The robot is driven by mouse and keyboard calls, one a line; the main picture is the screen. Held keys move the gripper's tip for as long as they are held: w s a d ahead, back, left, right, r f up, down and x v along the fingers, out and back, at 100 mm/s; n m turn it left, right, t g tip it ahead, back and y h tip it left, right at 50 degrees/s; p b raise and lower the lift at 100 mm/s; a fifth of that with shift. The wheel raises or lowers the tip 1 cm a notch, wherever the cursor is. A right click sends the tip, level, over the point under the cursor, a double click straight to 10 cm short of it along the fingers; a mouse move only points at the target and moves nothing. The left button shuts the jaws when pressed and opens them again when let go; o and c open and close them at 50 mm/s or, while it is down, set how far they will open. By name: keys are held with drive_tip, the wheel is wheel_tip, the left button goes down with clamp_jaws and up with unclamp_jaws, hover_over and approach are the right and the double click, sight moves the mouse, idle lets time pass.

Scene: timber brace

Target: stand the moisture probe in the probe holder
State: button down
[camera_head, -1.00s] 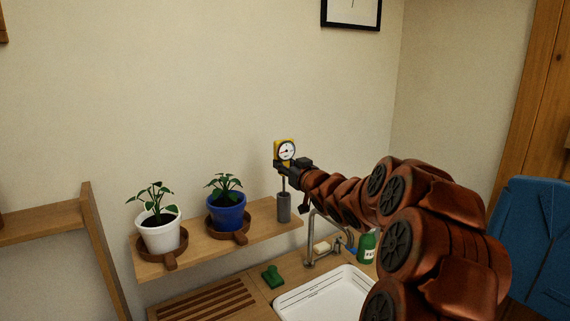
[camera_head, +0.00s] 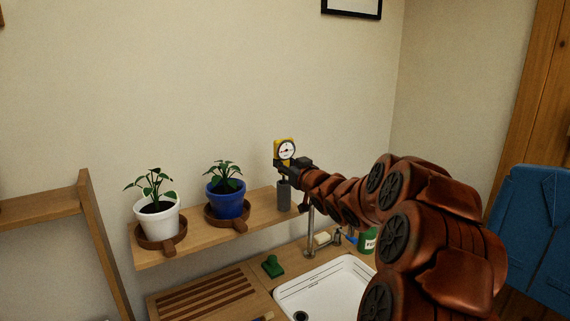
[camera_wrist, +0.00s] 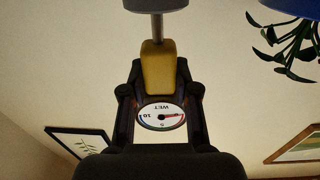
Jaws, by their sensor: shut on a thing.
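The moisture probe has a yellow head with a round white dial (camera_head: 286,150) and a thin metal rod. My gripper (camera_head: 291,166) is shut on its head. The probe is upright above the probe holder (camera_head: 284,196), a dark grey cylinder near the right end of the wooden shelf. In the wrist view, which is upside down, the yellow probe head (camera_wrist: 158,68) sits between my fingers. A short length of rod runs to the grey holder (camera_wrist: 157,5) and its tip is hidden there, seemingly inside.
A blue pot (camera_head: 228,203) and a white pot (camera_head: 157,228) with plants stand on the shelf (camera_head: 190,246) left of the holder. Below are a sink (camera_head: 335,286), a tap (camera_head: 311,235), a green sponge-like item (camera_head: 273,266) and a green bottle (camera_head: 367,241).

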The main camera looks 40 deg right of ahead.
drive_tip(key=c, duration=0.8)
unclamp_jaws()
drive_tip(key=s, duration=0.8)
drive_tip(key=s+a, duration=0.1)
drive_tip(key=s, duration=0.3)
drive_tip(key=shift+a, duration=0.1)
